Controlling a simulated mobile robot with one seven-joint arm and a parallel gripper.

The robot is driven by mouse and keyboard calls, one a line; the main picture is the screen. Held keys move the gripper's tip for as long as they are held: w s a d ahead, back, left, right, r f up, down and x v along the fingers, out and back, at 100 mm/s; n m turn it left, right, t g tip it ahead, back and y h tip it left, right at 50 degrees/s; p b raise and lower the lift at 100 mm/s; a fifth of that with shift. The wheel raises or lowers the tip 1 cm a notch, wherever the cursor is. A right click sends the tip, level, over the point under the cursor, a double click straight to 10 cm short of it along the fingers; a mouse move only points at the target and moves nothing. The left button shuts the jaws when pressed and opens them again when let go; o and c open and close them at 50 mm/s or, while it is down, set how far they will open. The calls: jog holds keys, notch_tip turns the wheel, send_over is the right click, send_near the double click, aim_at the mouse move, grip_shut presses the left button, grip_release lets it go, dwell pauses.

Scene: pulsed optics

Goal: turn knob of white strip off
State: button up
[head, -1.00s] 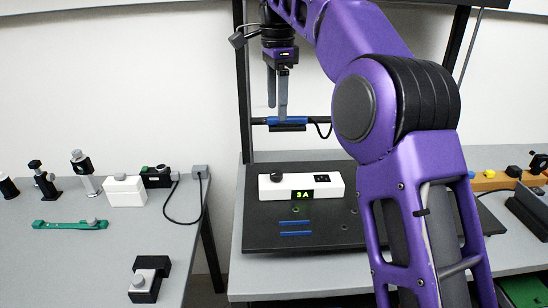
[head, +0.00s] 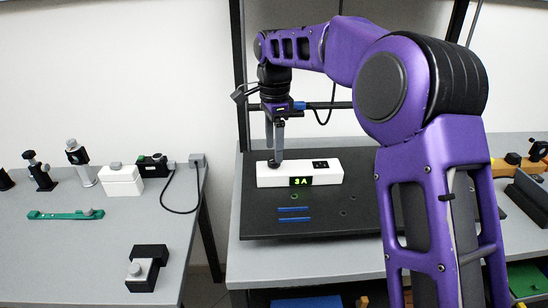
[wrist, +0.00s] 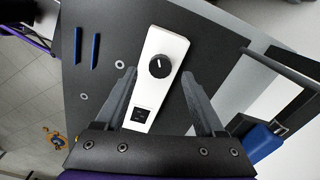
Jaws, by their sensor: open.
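The white strip (head: 325,170) lies on the black board, with a lit green "3A" label (head: 302,181) on its front face. In the wrist view the strip (wrist: 172,47) shows its round black knob (wrist: 160,66) with a white pointer line, and a black socket (wrist: 139,116) nearer the gripper. My gripper (head: 275,155) points down at the strip's left end, over the knob. In the wrist view my gripper (wrist: 158,72) is open, its fingers on either side of the strip and knob. Whether the fingertips touch anything cannot be told.
The black board (head: 257,222) has two blue bars (head: 294,214) in front of the strip. A blue-and-black part (wrist: 262,140) is beside the right finger. The left bench (head: 90,245) holds several small optics parts and a white box (head: 121,181).

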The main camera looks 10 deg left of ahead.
aim_at(274, 163)
jog(key=shift+f, duration=1.55)
jog(key=shift+c, duration=0.2)
grip_shut()
